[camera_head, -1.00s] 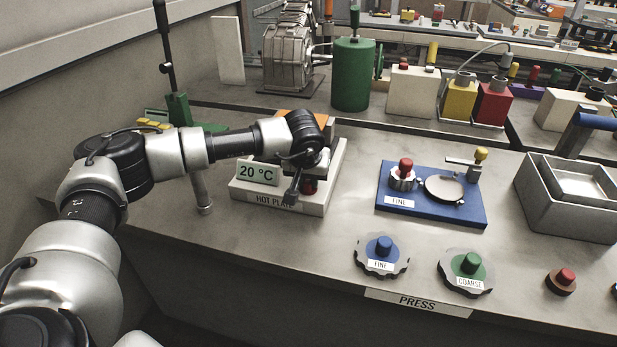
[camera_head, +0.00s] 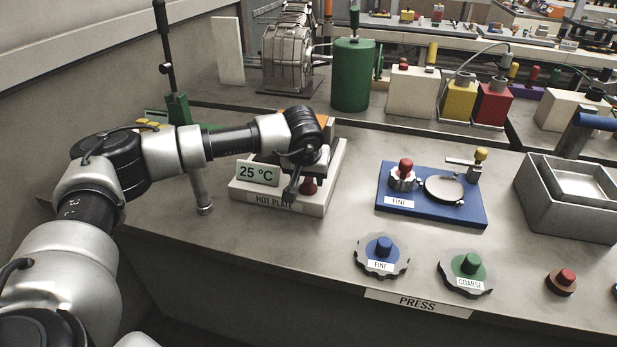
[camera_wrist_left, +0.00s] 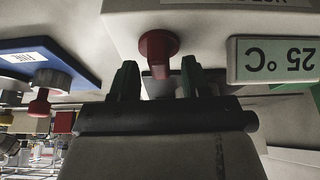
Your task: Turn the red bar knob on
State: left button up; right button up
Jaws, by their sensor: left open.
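The red bar knob (camera_head: 309,187) is on the front of the white hot plate (camera_head: 318,208), partly hidden behind my left gripper (camera_head: 291,190). In the left wrist view the red knob (camera_wrist_left: 158,50) has a round base and a bar, and the picture is upside down. My left gripper (camera_wrist_left: 158,78) is open there, with one dark green finger on each side of the bar and a gap to each. The fingers appear clear of the knob. The hot plate's display (camera_head: 258,174) reads 25 °C. My right gripper is out of view.
A blue plate (camera_head: 440,213) with a red-topped knob stands to the right. Blue (camera_head: 382,248) and green (camera_head: 470,265) knobs on discs sit near the front edge. A green cylinder (camera_head: 352,75) stands behind. Bare table lies between the hot plate and the blue plate.

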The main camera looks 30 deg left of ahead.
pick_arm(q)
jog(key=v, duration=0.9)
jog(key=shift+s+r, duration=0.2)
jog(key=shift+r, duration=0.2)
jog(key=shift+f, duration=0.1)
